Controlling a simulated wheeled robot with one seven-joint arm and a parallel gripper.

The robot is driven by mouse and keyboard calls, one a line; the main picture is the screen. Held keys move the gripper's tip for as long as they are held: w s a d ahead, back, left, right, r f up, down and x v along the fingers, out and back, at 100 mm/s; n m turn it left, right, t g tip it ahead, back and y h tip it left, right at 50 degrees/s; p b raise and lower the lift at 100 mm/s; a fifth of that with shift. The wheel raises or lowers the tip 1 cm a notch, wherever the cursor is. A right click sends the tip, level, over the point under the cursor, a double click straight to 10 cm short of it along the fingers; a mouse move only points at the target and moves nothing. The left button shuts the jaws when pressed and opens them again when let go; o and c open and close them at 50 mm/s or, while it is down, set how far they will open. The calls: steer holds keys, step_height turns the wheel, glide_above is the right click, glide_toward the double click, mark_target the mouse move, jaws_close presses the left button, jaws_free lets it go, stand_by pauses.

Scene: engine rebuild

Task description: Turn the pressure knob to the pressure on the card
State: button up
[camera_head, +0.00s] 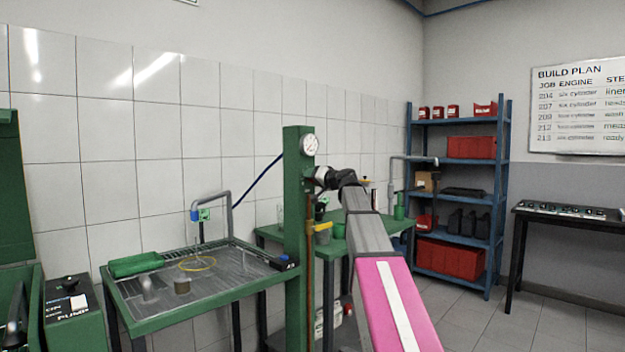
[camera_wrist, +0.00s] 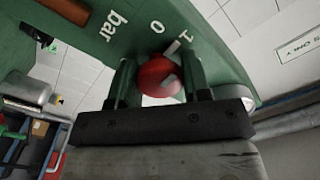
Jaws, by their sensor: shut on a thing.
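The pressure knob (camera_wrist: 160,78) is a red round knob on a green panel, with a pale pointer mark on it. In the wrist view my gripper (camera_wrist: 158,84) is shut on the knob, one finger on each side. The panel (camera_wrist: 215,50) carries white marks "bar", "0" and "1" near the knob; the rest of the scale is hidden. In the head view the panel is the green post (camera_head: 297,240), with a white round gauge (camera_head: 310,146) near its top. My gripper reaches the post just below the gauge. I cannot make out a card with a pressure on it.
A green-framed wash table (camera_head: 200,310) with a tap stands left of the post. A green bench (camera_head: 270,232) is behind it. A blue shelf (camera_head: 455,240) with red bins and a black bench (camera_head: 565,213) are at the right.

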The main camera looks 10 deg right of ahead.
steer(key=m, duration=1.4)
steer(key=shift+m, duration=0.3)
steer(key=m, duration=0.3)
steer(key=shift+m, duration=0.3)
steer(key=m, duration=0.3)
steer(key=shift+m, duration=0.4)
steer(key=m, duration=0.6)
steer(key=o, duration=0.9)
